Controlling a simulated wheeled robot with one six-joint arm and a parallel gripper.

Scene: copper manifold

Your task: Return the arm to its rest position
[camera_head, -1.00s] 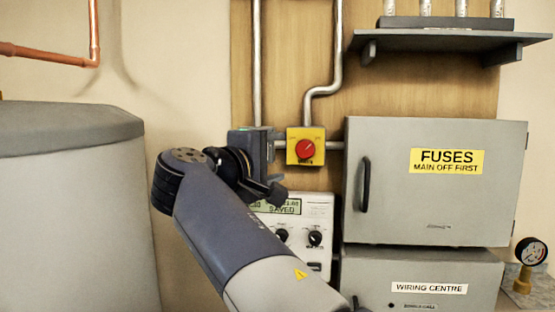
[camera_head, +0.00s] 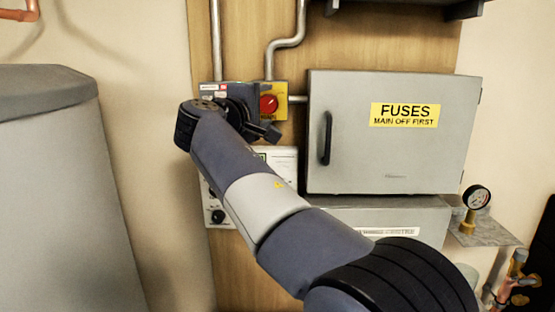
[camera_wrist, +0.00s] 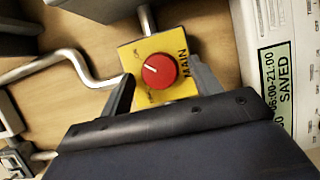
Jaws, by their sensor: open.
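My arm reaches up from the lower right in the head view. My gripper (camera_head: 268,132) is small there, in front of the board and just below the main switch. The switch has a yellow plate and a red round knob (camera_head: 268,104). In the wrist view my gripper (camera_wrist: 165,88) is open. Its two fingers lie either side of the lower part of the yellow plate, and the red knob (camera_wrist: 159,71) shows between them. A white line on the knob points to the upper left of that picture. I cannot tell whether the fingers touch anything.
A grey fuse box (camera_head: 390,150) is close right of my gripper. A white control panel (camera_head: 280,165) is partly hidden behind my arm. A large grey cylinder (camera_head: 50,190) stands left. A pressure gauge (camera_head: 476,197) and copper pipework (camera_head: 515,280) are at right.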

